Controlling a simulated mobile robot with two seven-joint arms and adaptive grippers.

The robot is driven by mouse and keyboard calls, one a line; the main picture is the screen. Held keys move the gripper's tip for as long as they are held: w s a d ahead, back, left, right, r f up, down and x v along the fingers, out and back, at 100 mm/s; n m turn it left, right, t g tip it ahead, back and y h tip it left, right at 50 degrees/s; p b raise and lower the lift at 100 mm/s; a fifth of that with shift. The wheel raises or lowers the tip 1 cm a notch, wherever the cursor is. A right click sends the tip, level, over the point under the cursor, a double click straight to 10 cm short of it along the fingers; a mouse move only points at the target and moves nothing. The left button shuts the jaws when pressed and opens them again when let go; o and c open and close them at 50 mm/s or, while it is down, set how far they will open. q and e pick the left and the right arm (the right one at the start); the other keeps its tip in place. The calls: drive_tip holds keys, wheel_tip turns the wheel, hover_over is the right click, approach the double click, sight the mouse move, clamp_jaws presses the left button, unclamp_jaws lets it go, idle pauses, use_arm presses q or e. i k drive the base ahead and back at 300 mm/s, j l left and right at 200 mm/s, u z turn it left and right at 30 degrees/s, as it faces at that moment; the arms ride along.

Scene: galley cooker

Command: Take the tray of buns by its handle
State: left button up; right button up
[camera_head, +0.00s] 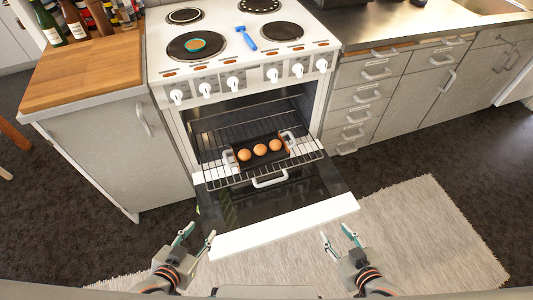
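The dark tray (275,153) holds three round brown buns (260,150) in a row. It rests on the wire oven rack (220,170), which is pulled out over the open oven door. A light handle (229,155) stands at the tray's left end and another light handle (288,138) at its right end. My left gripper (196,239) is open and empty in front of the door's left part. My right gripper (337,239) is open and empty near the door's front right corner. Both are well apart from the tray.
The lowered oven door (285,230) lies between my grippers and the rack. The cooker top (215,20) carries a blue utensil (247,38). Cabinets flank the cooker. A light rug (430,235) covers the floor at right.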

sight(268, 148)
drive_tip(key=u, duration=0.15)
drive_tip(key=j+z, duration=0.2)
drive_tip(key=j, duration=0.75)
drive_tip(key=k+j+z, duration=0.2)
drive_tip(key=j, duration=0.7)
drive_tip(key=i+j+z, duration=0.1)
drive_tip(key=j, duration=0.25)
drive_tip(key=i+j+z, duration=0.1)
drive_tip(key=j, duration=0.2)
drive_tip(key=i+j+z, duration=0.1)
drive_tip(key=j, duration=0.25)
drive_tip(key=i+j, duration=0.15)
drive_tip(key=j, duration=0.15)
drive_tip(key=l+z, duration=0.05)
